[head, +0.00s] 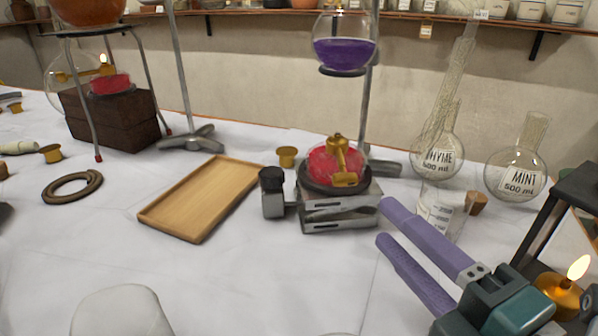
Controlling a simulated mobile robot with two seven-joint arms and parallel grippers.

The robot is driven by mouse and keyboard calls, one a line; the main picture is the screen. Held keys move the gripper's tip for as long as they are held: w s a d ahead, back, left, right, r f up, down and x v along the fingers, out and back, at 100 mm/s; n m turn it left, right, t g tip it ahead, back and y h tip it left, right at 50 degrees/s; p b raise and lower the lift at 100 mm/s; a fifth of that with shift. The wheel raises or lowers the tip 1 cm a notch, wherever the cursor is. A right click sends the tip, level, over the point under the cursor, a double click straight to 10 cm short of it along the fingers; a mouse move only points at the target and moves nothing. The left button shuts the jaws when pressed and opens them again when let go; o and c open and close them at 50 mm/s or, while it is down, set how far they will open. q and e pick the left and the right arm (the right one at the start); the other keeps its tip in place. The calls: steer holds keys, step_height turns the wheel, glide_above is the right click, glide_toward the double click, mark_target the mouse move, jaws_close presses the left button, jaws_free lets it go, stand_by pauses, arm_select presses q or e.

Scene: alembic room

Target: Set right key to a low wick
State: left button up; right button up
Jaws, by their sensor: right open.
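The right lamp has a round red body (322,163) and stands on a grey lab jack (340,215) under a flask of purple liquid (344,54). Its brass key (345,178) faces me at the front of the lamp. I can make out no clear flame on this lamp. My right gripper (384,222) comes in from the lower right, with its two purple fingers apart and nothing between them. The fingertips are in front of and to the right of the lab jack, apart from the key. My left gripper is not in view.
A bare wooden tray (205,195) lies left of the jack. A lit left lamp (110,82) stands on a dark wooden block (125,120). Glass flasks (516,172) and a beaker (440,208) stand right of the jack. A small lit brass lamp (560,292) is near my right gripper.

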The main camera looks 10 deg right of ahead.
mark_target(350, 184)
steer(key=w, duration=0.3)
steer(key=w+a, duration=0.1)
steer(key=w, duration=0.5)
steer(key=shift+a, duration=0.25)
jaws_close()
